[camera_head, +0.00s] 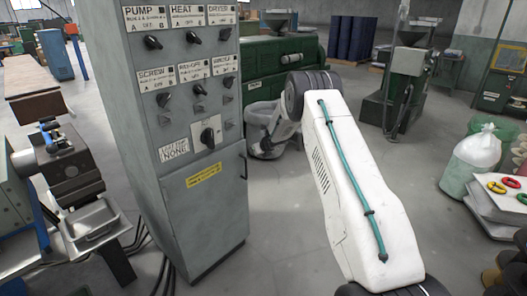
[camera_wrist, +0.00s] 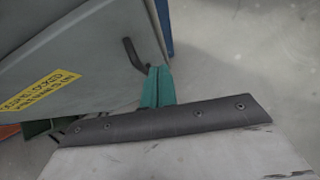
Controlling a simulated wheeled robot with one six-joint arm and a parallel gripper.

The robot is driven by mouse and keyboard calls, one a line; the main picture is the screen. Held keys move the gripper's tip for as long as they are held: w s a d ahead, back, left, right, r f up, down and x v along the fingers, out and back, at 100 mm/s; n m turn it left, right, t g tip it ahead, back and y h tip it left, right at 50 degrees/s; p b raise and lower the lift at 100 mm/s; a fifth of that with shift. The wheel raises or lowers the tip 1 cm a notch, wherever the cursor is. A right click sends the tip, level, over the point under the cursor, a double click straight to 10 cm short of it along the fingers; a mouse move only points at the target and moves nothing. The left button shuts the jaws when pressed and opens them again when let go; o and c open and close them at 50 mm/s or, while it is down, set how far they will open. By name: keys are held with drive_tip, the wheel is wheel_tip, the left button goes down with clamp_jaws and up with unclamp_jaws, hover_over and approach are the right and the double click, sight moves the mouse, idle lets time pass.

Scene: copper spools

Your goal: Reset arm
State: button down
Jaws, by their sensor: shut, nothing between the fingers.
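My gripper (camera_wrist: 157,86) shows in the wrist view as two teal fingers pressed together, shut and empty. It points toward the grey control cabinet and the floor. A dark edging strip and a pale surface fill the lower part of that view, in front of the fingers' base. In the head view my white arm with its teal cable is raised and bent to the right of the cabinet. The gripper itself cannot be made out there.
The tall grey control cabinet (camera_head: 195,190), with knobs and a yellow label, stands close left of my arm; its door (camera_wrist: 60,50) also fills the wrist view's upper left. A white sack (camera_head: 477,150) and coloured rings (camera_head: 497,187) are at right. Open floor (camera_head: 290,230) lies between.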

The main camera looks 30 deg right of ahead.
drive_tip(key=v, duration=0.2)
drive_tip(key=d+v, duration=0.1)
drive_tip(key=v, duration=0.2)
drive_tip(key=shift+s+d, duration=0.1)
drive_tip(key=shift+s, duration=0.1)
